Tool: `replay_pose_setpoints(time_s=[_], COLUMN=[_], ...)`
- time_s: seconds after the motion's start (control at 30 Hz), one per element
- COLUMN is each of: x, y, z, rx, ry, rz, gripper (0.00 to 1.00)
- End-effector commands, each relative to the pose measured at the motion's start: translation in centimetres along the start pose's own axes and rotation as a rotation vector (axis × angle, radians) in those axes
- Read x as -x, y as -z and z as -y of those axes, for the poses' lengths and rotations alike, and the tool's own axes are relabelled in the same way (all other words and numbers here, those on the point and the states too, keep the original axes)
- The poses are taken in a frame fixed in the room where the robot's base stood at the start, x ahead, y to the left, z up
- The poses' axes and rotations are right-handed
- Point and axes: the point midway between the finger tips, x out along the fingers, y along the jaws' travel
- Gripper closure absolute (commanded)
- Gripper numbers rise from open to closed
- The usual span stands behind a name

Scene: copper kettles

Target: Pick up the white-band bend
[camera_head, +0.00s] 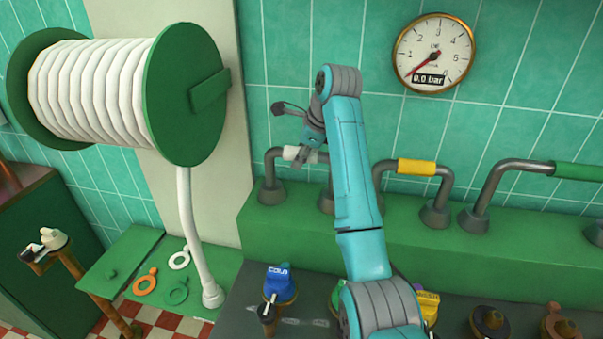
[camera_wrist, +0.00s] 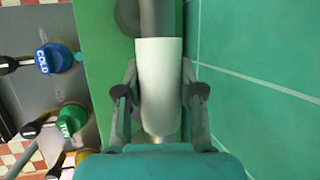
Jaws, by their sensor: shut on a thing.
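The white-band bend (camera_head: 300,154) is a grey pipe bend with a white band, at the left end of the green ledge in the head view. It appears to stand in its dark sockets on the ledge, partly hidden by my arm. In the wrist view the white band (camera_wrist: 160,80) fills the space between the two fingers. My gripper (camera_wrist: 160,98) is shut on the white band, one finger on each side. In the head view my gripper (camera_head: 308,150) is at the band and partly hidden.
A yellow-band bend (camera_head: 416,167) and a green-band bend (camera_head: 578,171) stand to the right on the green ledge (camera_head: 400,240). The tiled wall is close behind. A blue COLD tap (camera_head: 279,283) is below in front. A white hose reel (camera_head: 95,90) hangs at left.

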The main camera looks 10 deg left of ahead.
Motion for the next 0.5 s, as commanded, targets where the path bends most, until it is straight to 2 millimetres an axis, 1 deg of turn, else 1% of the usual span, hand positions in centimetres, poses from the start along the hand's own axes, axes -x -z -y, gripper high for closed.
replay_pose_setpoints(time_s=[0.17, 0.27, 0.5], x=[0.3, 1.1, 4.8], y=[-0.2, -0.5, -2.0], z=[0.1, 0.4, 1.4], rx=[0.001, 0.001, 0.002], ry=[0.002, 0.002, 0.005], rz=[0.001, 0.001, 0.002], gripper=[0.93, 0.93, 0.93])
